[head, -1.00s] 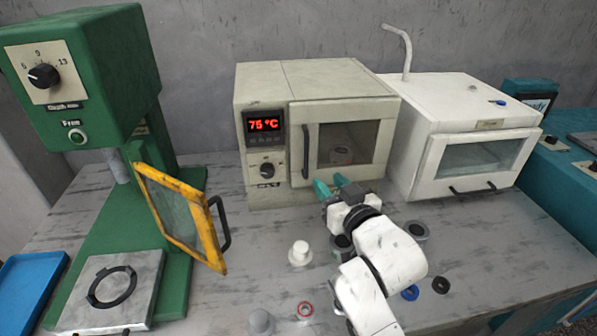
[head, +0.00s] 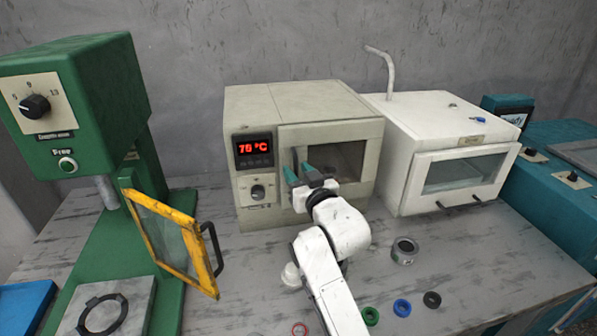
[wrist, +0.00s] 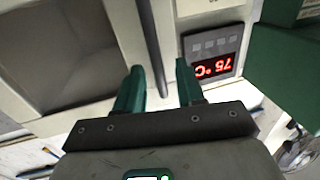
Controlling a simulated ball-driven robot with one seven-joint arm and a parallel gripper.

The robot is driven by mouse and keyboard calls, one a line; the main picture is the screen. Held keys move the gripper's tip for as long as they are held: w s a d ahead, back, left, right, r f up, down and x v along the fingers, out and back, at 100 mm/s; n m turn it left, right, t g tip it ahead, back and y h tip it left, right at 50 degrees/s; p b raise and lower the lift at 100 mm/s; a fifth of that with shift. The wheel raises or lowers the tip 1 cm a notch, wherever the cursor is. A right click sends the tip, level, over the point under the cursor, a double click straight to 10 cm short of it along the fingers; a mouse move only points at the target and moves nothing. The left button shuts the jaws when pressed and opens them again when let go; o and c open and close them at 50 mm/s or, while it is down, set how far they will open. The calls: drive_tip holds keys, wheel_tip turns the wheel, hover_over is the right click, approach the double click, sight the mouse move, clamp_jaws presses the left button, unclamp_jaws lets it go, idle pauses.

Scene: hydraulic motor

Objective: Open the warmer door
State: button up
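The warmer (head: 310,102) is a beige box with a red temperature display (head: 254,149) and a knob on its left front. Its windowed door (head: 365,134) looks closed. The dark upright door handle (wrist: 150,35) is at the door's edge beside the display; in the head view my fingers partly cover it. My gripper (head: 299,172) is at the handle, with its teal fingers pointing toward the door. In the wrist view the fingers of my gripper (wrist: 160,68) are apart, and the handle bar runs between them. I cannot tell whether either finger touches it.
A green press (head: 75,100) with a yellow-framed guard (head: 180,250) stands at left. A white chamber (head: 435,135) stands right of the warmer. A metal cup (head: 404,251) and several small rings, including a blue one (head: 402,308), lie on the front table.

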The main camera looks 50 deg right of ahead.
clamp_jaws()
idle(0.4)
idle(0.4)
